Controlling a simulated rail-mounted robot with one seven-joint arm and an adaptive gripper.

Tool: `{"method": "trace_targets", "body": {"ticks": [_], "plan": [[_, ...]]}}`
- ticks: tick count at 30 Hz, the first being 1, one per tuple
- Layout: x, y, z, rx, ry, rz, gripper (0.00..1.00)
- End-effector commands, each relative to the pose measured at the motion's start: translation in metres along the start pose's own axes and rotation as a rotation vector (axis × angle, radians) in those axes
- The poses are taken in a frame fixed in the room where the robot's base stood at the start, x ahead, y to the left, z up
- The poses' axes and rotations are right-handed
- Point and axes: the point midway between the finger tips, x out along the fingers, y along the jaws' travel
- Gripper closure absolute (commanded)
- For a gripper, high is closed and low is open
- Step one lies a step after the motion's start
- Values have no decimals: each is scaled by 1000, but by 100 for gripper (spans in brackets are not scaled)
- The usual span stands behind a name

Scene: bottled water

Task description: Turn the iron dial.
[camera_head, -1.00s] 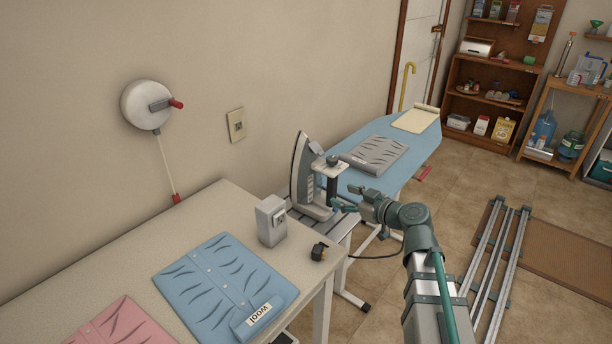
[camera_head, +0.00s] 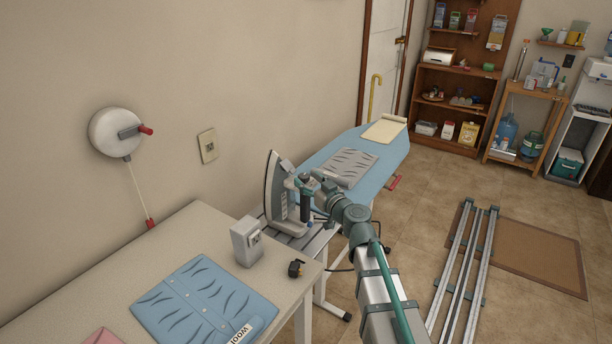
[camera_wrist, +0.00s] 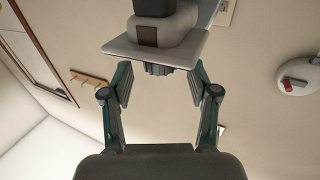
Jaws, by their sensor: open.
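The grey iron (camera_head: 275,190) stands upright on its heel at the near end of the ironing board. My gripper (camera_head: 302,184) is at the iron's right side, by its handle, and partly covers it. In the wrist view my gripper (camera_wrist: 158,84) is open, its two fingers spread. A dark ribbed knob, which looks like the iron dial (camera_wrist: 157,69), shows between the fingertips under a light grey part of the iron (camera_wrist: 188,48). Whether either finger touches the dial I cannot tell. The dial is not clear in the head view.
The blue ironing board (camera_head: 385,153) bears a folded grey garment (camera_head: 346,167). The table (camera_head: 185,226) in front holds a grey box (camera_head: 246,243), a black plug (camera_head: 296,268) and a blue garment (camera_head: 205,300). A wall socket (camera_head: 208,145) and cord reel (camera_head: 112,135) are left.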

Motion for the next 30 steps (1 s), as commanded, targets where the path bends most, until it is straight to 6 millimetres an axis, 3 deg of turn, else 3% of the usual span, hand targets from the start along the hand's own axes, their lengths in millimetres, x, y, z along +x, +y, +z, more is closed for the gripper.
{"method": "trace_targets", "body": {"ticks": [6, 15, 26, 30], "plan": [[17, 0, 0, 0, 0, 0, 40], [18, 0, 1, 0, 0, 0, 40], [18, 0, 0, 0, 0, 0, 99], [18, 0, 1, -1, 0, -2, 100]]}}
